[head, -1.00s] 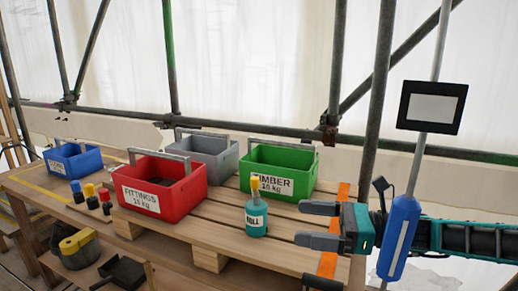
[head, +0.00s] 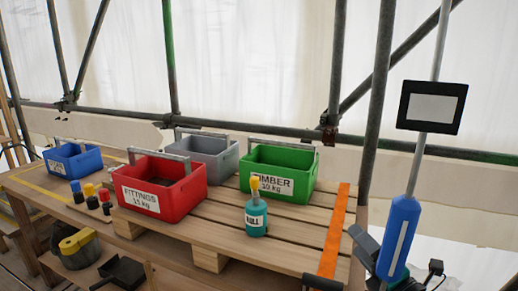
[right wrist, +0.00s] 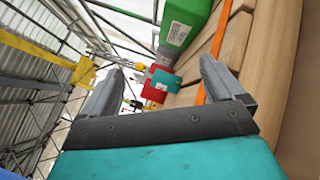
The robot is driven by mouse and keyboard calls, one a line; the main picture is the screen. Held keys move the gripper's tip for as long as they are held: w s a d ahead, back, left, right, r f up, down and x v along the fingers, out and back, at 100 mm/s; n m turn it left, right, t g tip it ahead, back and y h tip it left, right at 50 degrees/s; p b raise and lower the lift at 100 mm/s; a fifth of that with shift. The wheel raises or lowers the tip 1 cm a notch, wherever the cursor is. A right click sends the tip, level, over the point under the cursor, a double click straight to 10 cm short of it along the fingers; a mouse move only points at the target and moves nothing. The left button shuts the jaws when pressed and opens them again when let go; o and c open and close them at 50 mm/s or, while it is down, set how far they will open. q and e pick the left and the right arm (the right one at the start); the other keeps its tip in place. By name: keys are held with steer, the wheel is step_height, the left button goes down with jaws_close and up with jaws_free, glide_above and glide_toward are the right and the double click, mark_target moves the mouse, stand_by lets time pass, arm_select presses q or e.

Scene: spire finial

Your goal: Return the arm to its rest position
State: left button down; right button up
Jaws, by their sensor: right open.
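My right gripper (right wrist: 160,70) is open in the right wrist view, with its two grey fingers wide apart and nothing held between them. Past the fingers, the red crate, the green crate and a teal shape show at a distance. In the head view, only dark grey parts of my right arm (head: 364,246) show at the lower right, partly behind a blue pole-mounted device. They are off the right end of the bench. My left gripper is not in view.
On the wooden bench (head: 205,225) stand a red crate (head: 180,196), a green crate (head: 305,180), a grey crate (head: 228,160), a blue crate (head: 88,163) and a teal bottle (head: 256,218). The blue device (head: 398,240) on its pole and scaffold tubes stand at the right.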

steer(key=s+d+f+m+g+h, duration=0.35)
steer(key=s+d+f+m, duration=0.25)
steer(key=s+f+m, duration=0.4)
steer(key=s+d+f+m+g+h, duration=0.3)
steer(key=s+d+f+m+g, duration=0.3)
steer(key=s+f, duration=0.5)
steer(key=s+a+m+t, duration=0.2)
steer(key=a+m, duration=0.7)
steer(key=a, duration=0.7)
steer(key=shift+s+a+f+m+p, duration=0.25)
steer(key=shift+f+m+p, duration=0.1)
steer(key=shift+f+m, duration=0.1)
